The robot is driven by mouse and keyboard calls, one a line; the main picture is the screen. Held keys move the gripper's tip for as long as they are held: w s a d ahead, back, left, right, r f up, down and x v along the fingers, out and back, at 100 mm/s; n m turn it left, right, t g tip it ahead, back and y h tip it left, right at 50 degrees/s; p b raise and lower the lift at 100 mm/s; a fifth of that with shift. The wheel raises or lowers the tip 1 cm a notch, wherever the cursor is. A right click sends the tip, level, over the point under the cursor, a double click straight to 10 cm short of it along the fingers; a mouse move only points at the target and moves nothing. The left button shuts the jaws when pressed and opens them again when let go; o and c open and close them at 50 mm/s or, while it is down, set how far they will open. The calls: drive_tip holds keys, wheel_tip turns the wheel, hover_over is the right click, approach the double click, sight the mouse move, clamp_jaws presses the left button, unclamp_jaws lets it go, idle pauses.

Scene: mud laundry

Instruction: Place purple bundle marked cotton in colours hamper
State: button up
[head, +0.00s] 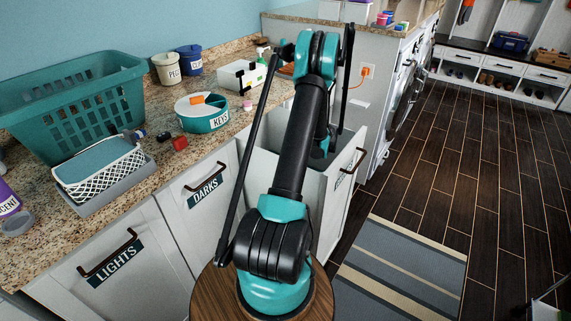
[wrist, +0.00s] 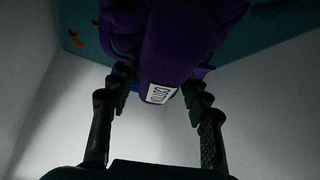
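The purple bundle (wrist: 180,40) shows in the wrist view, with a white tag reading COTTON facing me. Pale walls stand left and right, with a teal surface (wrist: 265,38) beyond the bundle. In the head view my arm reaches down into a pulled-out hamper (head: 262,168) at the right end of the counter. The bundle and fingertips are hidden in the head view.
Shut fronts marked DARKS (head: 205,190) and LIGHTS (head: 112,262) stand left of the open hamper. Washers stand behind; a striped rug (head: 400,275) lies on the right.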

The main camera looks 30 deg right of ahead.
drive_tip(key=shift+o, duration=1)
drive_tip(key=shift+r, duration=0.15)
drive_tip(key=v, duration=1.2)
